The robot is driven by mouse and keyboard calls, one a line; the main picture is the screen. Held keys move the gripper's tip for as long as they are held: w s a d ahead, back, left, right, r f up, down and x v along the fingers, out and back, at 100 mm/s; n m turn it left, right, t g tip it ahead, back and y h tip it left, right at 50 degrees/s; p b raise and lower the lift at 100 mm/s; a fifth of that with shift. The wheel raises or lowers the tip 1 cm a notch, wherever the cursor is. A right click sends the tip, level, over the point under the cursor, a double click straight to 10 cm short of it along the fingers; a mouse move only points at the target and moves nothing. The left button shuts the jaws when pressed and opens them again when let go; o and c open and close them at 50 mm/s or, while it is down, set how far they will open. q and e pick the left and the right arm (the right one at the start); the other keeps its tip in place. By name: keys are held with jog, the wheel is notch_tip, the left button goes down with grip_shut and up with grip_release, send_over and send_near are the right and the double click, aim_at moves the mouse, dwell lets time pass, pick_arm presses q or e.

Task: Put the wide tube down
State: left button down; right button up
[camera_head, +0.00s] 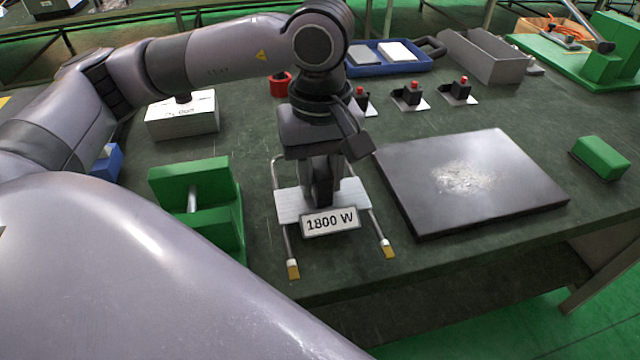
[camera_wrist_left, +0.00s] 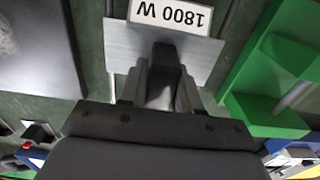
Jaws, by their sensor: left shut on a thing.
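The wide tube (camera_head: 379,222) is a thin U-shaped metal heating element with yellow-tipped ends, a pale plate across it and a label reading 1800 W. My left gripper (camera_head: 322,192) points down from above and is shut on its middle, at the plate. The tips of the tube point toward the table's near edge. In the left wrist view, the fingers (camera_wrist_left: 165,82) cover the middle of the plate, and the wide tube (camera_wrist_left: 227,18) shows beside the label. I cannot tell whether it touches the table. My right gripper is not in view.
A green fixture with a metal rod (camera_head: 225,222) stands close on the left. A dark slab with a worn pale patch (camera_head: 470,205) lies close on the right. Red-button switches (camera_head: 410,95), a blue tray (camera_head: 408,68) and a grey bin (camera_head: 480,55) are behind. A green block (camera_head: 600,157) lies far right.

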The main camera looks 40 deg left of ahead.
aim_at(320, 165)
pick_arm(q)
jog(key=shift+f, duration=1.1)
jog(key=shift+f+b, duration=0.25)
jog(key=shift+b, duration=0.1)
jog(key=c, duration=0.8)
grip_release()
jog(key=shift+r, duration=0.1)
notch_tip(320, 165, up, 12)
jog(key=shift+r+p, duration=0.2)
jog(key=shift+p, duration=0.6)
